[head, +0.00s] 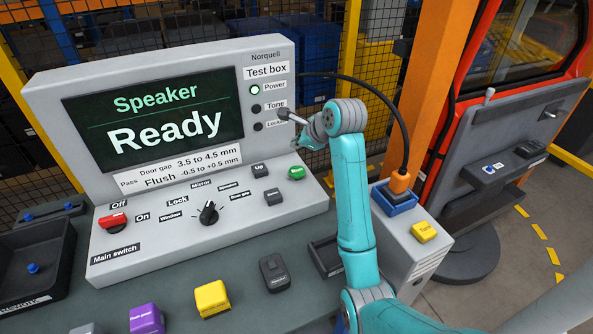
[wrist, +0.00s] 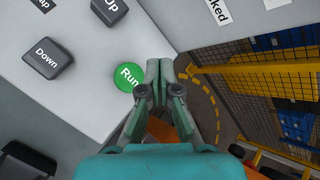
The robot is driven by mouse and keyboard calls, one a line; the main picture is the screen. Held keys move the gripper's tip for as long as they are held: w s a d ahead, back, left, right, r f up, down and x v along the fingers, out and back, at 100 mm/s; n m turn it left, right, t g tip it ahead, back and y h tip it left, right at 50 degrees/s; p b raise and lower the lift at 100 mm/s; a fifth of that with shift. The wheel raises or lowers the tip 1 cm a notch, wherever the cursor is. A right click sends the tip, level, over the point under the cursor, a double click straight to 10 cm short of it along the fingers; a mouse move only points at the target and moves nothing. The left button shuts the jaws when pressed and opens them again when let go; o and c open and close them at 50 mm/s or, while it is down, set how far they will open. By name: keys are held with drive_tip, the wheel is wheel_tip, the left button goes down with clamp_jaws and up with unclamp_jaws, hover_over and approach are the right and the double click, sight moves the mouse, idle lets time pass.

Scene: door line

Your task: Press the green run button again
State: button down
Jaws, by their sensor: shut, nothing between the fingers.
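The green round Run button (head: 297,173) sits at the right end of the test box's sloping panel. It also shows in the wrist view (wrist: 128,76), just left of my fingers, with its label readable and its right edge close to them. My gripper (wrist: 172,68) is shut and empty. In the head view my gripper (head: 297,144) is above the button, in front of the upright face, with a gap between them. The test box screen (head: 160,117) reads "Speaker Ready". The Power lamp (head: 255,90) is lit; the Tone and Locked lamps are dark.
Up (head: 260,170) and Down (head: 273,197) buttons lie left of Run. A rotary knob (head: 208,212) and red main switch (head: 113,222) are further left. A black cable (head: 385,100) arches behind my arm to a grey box. A car door (head: 500,150) stands at right.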

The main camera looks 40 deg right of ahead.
sight(294, 168)
drive_tip(key=shift+f, duration=3.4)
drive_tip(key=shift+f, duration=0.1)
drive_tip(key=shift+f, duration=0.3)
drive_tip(key=shift+f, duration=0.55)
drive_tip(key=shift+r, duration=0.95)
drive_tip(key=shift+r, duration=2.5)
